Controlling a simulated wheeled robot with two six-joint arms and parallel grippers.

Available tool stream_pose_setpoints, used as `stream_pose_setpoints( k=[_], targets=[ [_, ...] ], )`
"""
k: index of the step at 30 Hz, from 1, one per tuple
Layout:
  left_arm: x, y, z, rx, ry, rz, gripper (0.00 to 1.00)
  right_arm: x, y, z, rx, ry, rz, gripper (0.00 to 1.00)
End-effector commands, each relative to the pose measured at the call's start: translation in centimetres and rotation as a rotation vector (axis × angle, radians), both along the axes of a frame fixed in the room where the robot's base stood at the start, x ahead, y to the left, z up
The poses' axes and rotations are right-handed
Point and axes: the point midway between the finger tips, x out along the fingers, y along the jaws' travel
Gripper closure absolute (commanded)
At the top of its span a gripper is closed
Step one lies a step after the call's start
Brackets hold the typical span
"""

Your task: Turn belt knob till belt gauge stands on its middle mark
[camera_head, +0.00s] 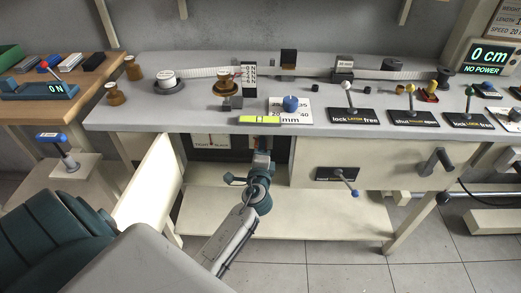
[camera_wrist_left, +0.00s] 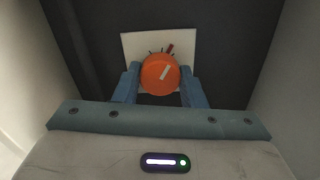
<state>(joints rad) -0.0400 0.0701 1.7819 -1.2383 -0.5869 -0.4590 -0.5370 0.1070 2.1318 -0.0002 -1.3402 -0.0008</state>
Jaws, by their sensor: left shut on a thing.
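The orange belt knob (camera_wrist_left: 159,75) shows in the left wrist view on a white plate (camera_wrist_left: 134,48) with black tick marks and one red mark. Its white line points up and a little right, roughly toward the red mark. My left gripper (camera_wrist_left: 160,88) has its two blue fingers on either side of the knob, shut on it. In the head view, my left gripper (camera_head: 262,147) reaches under the bench top into the open cupboard, and the knob is hidden there. The belt gauge (camera_head: 211,142), marked TIGHT and SLACK, is partly visible below the bench edge; its red needle is too small to read exactly.
The cupboard's pale open door (camera_head: 150,185) stands left of my arm. The bench top (camera_head: 190,117) is just above my gripper. A drawer front (camera_head: 400,160) with a crank handle (camera_head: 436,161) is to the right. A low shelf (camera_head: 310,215) lies below.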

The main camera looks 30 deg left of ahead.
Motion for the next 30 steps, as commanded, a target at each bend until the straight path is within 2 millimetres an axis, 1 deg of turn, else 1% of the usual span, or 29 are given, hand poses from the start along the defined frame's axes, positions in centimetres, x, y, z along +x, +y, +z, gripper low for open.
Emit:
stream_pose_setpoints(
  k=[7,8,9,11,19,22,25,27,30],
  targets=[
    [0.0,0.0,-0.1,0.000,0.002,0.001,0.86,0.0,0.0,0.0,0.000,0.000,0.000,0.64],
    [0.0,0.0,-0.1,0.000,0.002,0.001,0.61,0.0,0.0,0.0,0.000,0.000,0.000,0.64],
    [0.0,0.0,-0.1,0.000,0.002,0.001,0.53,0.0,0.0,0.0,0.000,0.000,0.000,0.64],
    [0.0,0.0,-0.1,0.001,0.003,0.001,0.41,0.0,0.0,0.0,0.000,-0.001,0.000,0.64],
    [0.0,0.0,0.0,0.000,0.001,0.000,0.41,0.0,0.0,0.0,0.000,-0.001,0.000,0.64],
    [-0.5,-0.3,-0.1,0.000,0.001,0.000,0.41,0.0,0.0,-0.1,0.000,0.001,0.000,0.64],
    [-1.6,-1.0,-0.2,-0.002,0.003,0.000,0.41,-0.1,0.0,-0.1,0.000,0.005,0.000,0.64],
    [-2.8,-1.7,-0.2,-0.002,0.003,0.000,0.41,-0.1,0.1,0.1,0.000,0.007,-0.001,0.64],
    [-4.6,-2.8,-0.3,-0.003,0.004,0.002,0.41,-0.2,0.2,2.0,-0.002,-0.014,0.005,0.64]
  ],
)
